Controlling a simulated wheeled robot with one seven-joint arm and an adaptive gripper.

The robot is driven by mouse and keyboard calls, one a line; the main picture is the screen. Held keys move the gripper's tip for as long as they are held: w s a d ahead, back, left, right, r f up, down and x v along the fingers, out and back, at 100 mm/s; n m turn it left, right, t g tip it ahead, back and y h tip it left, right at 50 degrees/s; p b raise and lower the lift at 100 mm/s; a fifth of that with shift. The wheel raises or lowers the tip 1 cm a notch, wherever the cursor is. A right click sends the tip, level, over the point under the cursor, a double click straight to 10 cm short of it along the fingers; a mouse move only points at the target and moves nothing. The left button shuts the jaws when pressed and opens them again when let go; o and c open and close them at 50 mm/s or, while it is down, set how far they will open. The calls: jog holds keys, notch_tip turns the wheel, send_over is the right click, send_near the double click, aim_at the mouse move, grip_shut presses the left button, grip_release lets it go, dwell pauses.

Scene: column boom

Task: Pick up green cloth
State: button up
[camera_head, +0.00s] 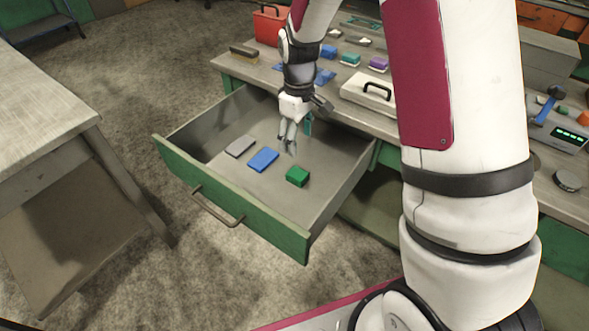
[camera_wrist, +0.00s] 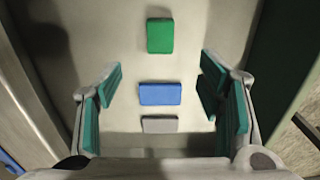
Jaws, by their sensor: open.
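The green cloth (camera_head: 297,176) is a small folded block lying flat on the floor of the open drawer (camera_head: 325,196), toward its right side. In the wrist view the green cloth (camera_wrist: 160,36) is at the top centre, beyond my fingertips. My gripper (camera_head: 291,143) points down into the drawer, behind the cloths, open and empty. In the wrist view its teal-padded fingers (camera_wrist: 161,82) stand apart, with the blue cloth (camera_wrist: 160,94) seen between them. The green cloth is fully visible and apart from the fingers.
A grey cloth (camera_head: 240,146) lies left of the blue cloth in the drawer. The drawer's green front (camera_head: 230,205) and its side walls surround them. The workbench (camera_head: 232,66) behind holds a red container (camera_head: 270,24) and a white box (camera_head: 368,95). Another table (camera_head: 45,85) stands at left.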

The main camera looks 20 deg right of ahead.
send_over(299, 174)
jog(key=f, duration=0.8)
jog(key=shift+w+a+f+b, duration=0.1)
jog(key=shift+w+f+b, duration=0.2)
jog(key=shift+b, duration=0.05)
jog(key=shift+s+f, duration=0.15)
jog(key=shift+f, duration=1.25)
jog(key=shift+s+f, duration=0.1)
jog(key=shift+f, duration=1.3)
jog(key=shift+c, duration=0.6)
jog(key=c, duration=1.1)
